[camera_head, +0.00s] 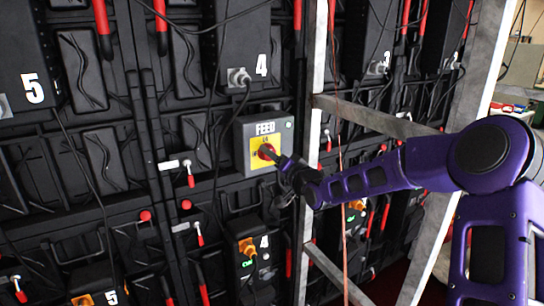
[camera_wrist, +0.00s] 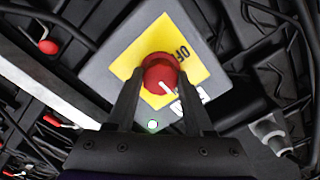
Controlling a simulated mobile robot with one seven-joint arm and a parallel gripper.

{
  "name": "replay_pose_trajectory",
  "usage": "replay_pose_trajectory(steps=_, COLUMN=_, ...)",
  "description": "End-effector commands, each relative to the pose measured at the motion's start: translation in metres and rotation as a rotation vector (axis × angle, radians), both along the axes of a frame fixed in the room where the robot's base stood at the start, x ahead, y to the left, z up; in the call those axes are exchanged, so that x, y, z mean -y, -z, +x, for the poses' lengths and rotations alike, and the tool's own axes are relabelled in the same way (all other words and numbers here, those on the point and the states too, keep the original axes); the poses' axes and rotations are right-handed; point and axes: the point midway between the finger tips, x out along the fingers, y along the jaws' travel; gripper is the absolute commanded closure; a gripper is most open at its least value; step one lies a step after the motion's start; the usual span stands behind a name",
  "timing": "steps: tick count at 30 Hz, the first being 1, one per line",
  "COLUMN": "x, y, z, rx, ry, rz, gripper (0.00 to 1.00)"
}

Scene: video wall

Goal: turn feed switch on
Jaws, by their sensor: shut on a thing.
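The feed switch is a grey box labelled FEED (camera_head: 265,128) with a yellow plate and a red rotary knob (camera_head: 266,151). It is mounted on the black back of the video wall. In the wrist view the red knob (camera_wrist: 160,73) sits between the two black fingers of my gripper (camera_wrist: 158,85), which are shut on it. A white mark on the knob points toward the lower right there, and OFF shows on the yellow plate (camera_wrist: 182,50). A small green light (camera_wrist: 152,125) is lit on the box. In the head view my gripper (camera_head: 276,157) reaches the knob from the right.
A pale metal frame (camera_head: 312,130) with an upright and cross bars stands right beside the box, close to my arm. Black cables hang over the panels. Red-handled levers (camera_head: 190,174) and connectors (camera_head: 239,77) stick out around the switch.

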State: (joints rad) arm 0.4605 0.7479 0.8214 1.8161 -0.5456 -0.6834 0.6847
Motion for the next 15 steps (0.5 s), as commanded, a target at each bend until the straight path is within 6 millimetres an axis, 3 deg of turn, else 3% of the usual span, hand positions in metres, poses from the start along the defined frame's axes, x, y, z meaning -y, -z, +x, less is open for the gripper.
replay_pose_trajectory(steps=6, x=0.0, y=0.0008, z=-0.0002, rx=-0.003, ry=0.0, rz=0.003, gripper=1.0)
replay_pose_trajectory(steps=7, x=0.0, y=0.0008, z=-0.0002, rx=-0.003, ry=0.0, rz=0.003, gripper=0.46)
replay_pose_trajectory(steps=12, x=0.0, y=0.0006, z=-0.0001, rx=-0.002, ry=0.001, rz=0.002, gripper=0.18)
replay_pose_trajectory(steps=15, x=0.0001, y=0.0004, z=-0.0001, rx=-0.002, ry=0.001, rz=0.001, gripper=0.18)
